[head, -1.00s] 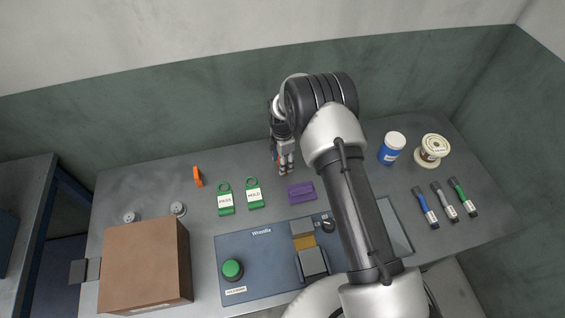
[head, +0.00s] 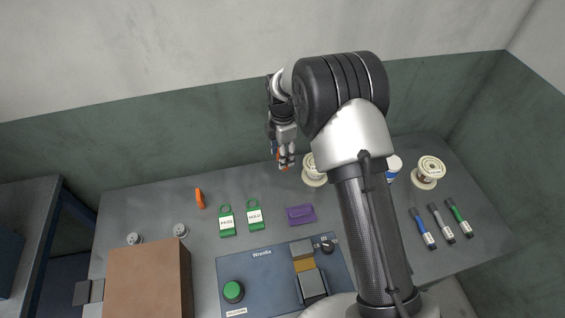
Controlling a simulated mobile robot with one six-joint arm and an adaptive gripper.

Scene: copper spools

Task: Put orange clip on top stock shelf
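An orange clip-like piece (head: 200,198) stands on the grey table at the left, behind the cardboard box and apart from my gripper. My gripper (head: 286,163) points down above the back of the table, right of that piece. A small patch of orange shows at its fingers. I cannot tell whether that is a held thing or part of the gripper, nor how far the fingers are open. No stock shelf can be made out for sure.
Green PASS (head: 227,222) and HOLD (head: 255,216) tags, a purple block (head: 300,214) and a blue device (head: 270,277) lie mid-table. A cardboard box (head: 148,282) stands front left. Spools (head: 430,172) and several markers (head: 441,222) are right. A dark bench (head: 30,185) is far left.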

